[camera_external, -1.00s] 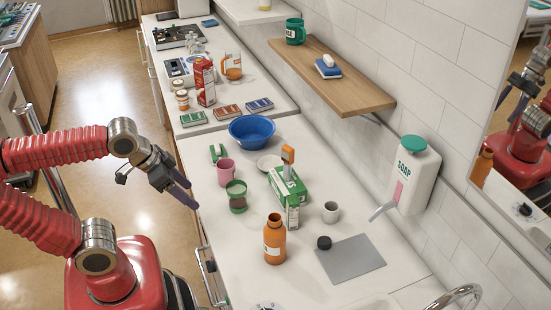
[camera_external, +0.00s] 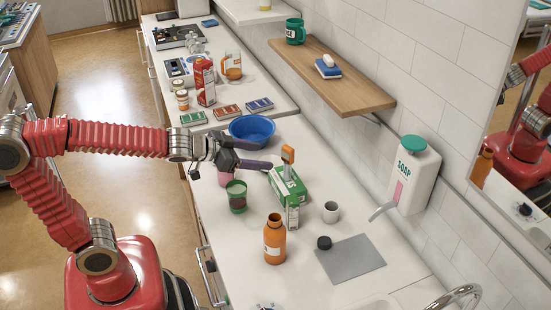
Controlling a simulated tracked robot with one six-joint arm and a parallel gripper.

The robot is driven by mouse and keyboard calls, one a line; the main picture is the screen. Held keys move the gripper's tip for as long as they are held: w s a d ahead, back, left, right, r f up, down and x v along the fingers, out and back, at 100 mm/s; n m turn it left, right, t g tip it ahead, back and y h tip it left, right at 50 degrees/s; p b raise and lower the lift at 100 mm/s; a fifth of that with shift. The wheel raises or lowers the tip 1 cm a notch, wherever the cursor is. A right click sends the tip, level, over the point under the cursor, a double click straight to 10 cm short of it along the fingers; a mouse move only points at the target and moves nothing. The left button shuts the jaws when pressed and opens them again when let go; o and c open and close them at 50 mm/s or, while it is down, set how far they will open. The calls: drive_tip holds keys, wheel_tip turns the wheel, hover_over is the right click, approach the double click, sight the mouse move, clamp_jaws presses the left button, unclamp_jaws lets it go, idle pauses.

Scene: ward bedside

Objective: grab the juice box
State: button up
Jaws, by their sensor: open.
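Two cartons could be the juice box. A tall red carton (camera_external: 205,82) stands upright on the far counter. A green and white box (camera_external: 287,188) sits on the near counter, with an orange-topped item (camera_external: 288,155) rising at its back. My gripper (camera_external: 264,156) is open and empty, its dark fingers pointing right toward the green and white box. The fingertips look close to it, but I cannot tell whether they touch. The gripper hides most of the pink mug, the white dish and the green clip.
A blue bowl (camera_external: 252,129) is just behind my gripper. A wooden shelf (camera_external: 335,75) juts from the wall.

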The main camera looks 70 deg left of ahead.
sight(287, 209)
drive_tip(key=w+d+f+m+t+h, duration=0.1)
drive_tip(key=w+d+f+m+h, duration=0.15)
drive_tip(key=w+d+h, duration=0.35)
drive_tip(key=shift+y, duration=0.7)
drive_tip(key=f, duration=1.5)
drive_tip(key=shift+s+d+f, duration=0.25)
drive_tip(key=shift+f, duration=0.05)
drive_tip(key=shift+x, duration=0.8)
drive_tip(key=shift+w, duration=0.15)
drive_tip(key=shift+x, duration=2.85)
